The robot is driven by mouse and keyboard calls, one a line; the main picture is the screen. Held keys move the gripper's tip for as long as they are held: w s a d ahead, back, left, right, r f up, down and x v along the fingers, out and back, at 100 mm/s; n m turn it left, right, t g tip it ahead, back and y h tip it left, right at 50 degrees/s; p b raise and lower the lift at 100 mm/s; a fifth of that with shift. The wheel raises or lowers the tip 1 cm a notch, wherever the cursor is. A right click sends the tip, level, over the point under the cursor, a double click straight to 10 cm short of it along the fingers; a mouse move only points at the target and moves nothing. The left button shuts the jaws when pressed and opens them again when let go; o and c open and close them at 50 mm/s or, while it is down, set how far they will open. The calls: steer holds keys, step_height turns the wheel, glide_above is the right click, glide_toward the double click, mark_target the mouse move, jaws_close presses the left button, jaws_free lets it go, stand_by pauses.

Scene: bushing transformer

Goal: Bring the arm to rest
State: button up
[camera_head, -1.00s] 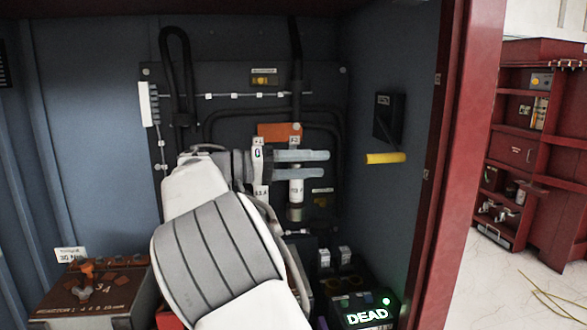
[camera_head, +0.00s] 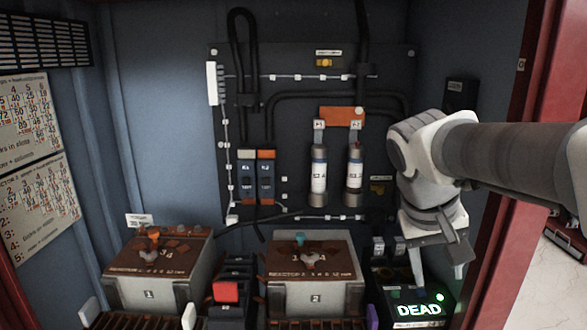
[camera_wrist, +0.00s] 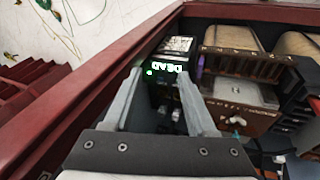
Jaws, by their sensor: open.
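My gripper (camera_head: 438,270) hangs at the right side of the cabinet, pointing down, in the head view. Its two fingers are apart with nothing between them. They are above and beside the black box with the lit green "DEAD" display (camera_head: 418,309). In the wrist view my gripper (camera_wrist: 160,84) shows two spread grey fingers, with the "DEAD" display (camera_wrist: 167,67) beyond them. My arm comes in from the right edge of the head view.
Two grey fuse cylinders (camera_head: 318,176) stand upright on the back panel (camera_head: 290,95), beside two blue-grey breakers (camera_head: 257,178). The red cabinet frame (camera_head: 500,240) is close to my arm at the right.

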steer(key=s+a+f+n+t+y, duration=0.2)
steer(key=s+a+f+t+y, duration=0.25)
steer(key=s+a, duration=0.5)
step_height(320, 180, up, 17)
steer(key=s+d+g+p, duration=0.1)
steer(key=p, duration=1.6)
steer(key=shift+s+d+f, duration=0.15)
steer(key=shift+d+f, duration=0.05)
steer(key=shift+d, duration=0.1)
